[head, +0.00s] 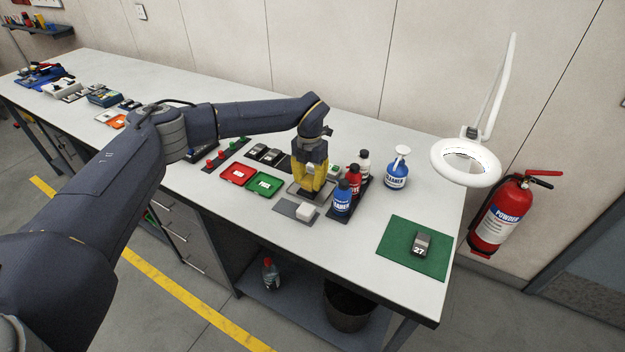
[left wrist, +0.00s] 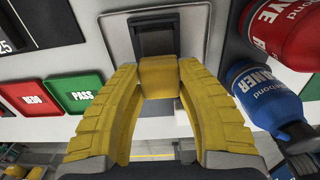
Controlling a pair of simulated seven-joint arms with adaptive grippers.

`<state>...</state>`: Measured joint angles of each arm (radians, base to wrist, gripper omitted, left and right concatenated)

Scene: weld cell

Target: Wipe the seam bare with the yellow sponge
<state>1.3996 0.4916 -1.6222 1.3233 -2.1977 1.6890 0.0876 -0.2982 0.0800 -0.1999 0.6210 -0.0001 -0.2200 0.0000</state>
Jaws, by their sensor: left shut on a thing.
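My left gripper (head: 311,180) has yellow fingers and is over a small grey plate (head: 297,188) near the bench's front edge. In the left wrist view it is shut on the yellow sponge (left wrist: 160,77), a small block between the fingertips. Just past the sponge is a dark part (left wrist: 154,38) on the pale plate. The sponge covers the near end of this part, so I cannot tell whether they touch. The seam itself cannot be made out. In the head view the fingers hide the sponge and the part. My right gripper is not in view.
Blue (head: 342,198), red (head: 353,180) and white bottles stand close right of the gripper. A white block (head: 304,211) lies in front. Red (head: 238,174) and green (head: 263,185) trays lie left. A spray bottle (head: 397,170) and a green mat (head: 394,252) are farther right.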

